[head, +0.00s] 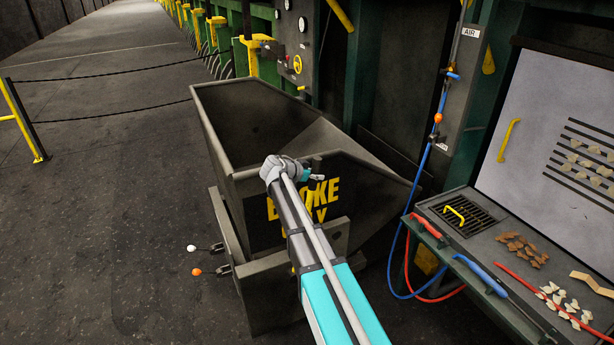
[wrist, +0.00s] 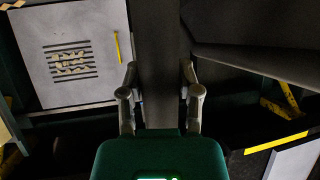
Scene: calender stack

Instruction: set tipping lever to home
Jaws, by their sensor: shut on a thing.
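My gripper (head: 314,177) is at the front face of the grey skip marked "BROKE" (head: 258,180), just under its rim. In the wrist view its two fingers (wrist: 160,88) stand on either side of a dark grey upright bar (wrist: 160,40). The gripper is shut on this bar. I cannot tell from the views whether the bar is the tipping lever; my arm hides part of it in the head view. Two short levers, with a white knob (head: 192,248) and an orange knob (head: 197,271), stick out low on the skip's left side, apart from my gripper.
A bench (head: 466,245) with a grate, scraps and red and blue handled tools stands at the right. Red and blue hoses hang between bench and skip. A chain barrier with a yellow post (head: 24,122) is at the left. The floor left of the skip is clear.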

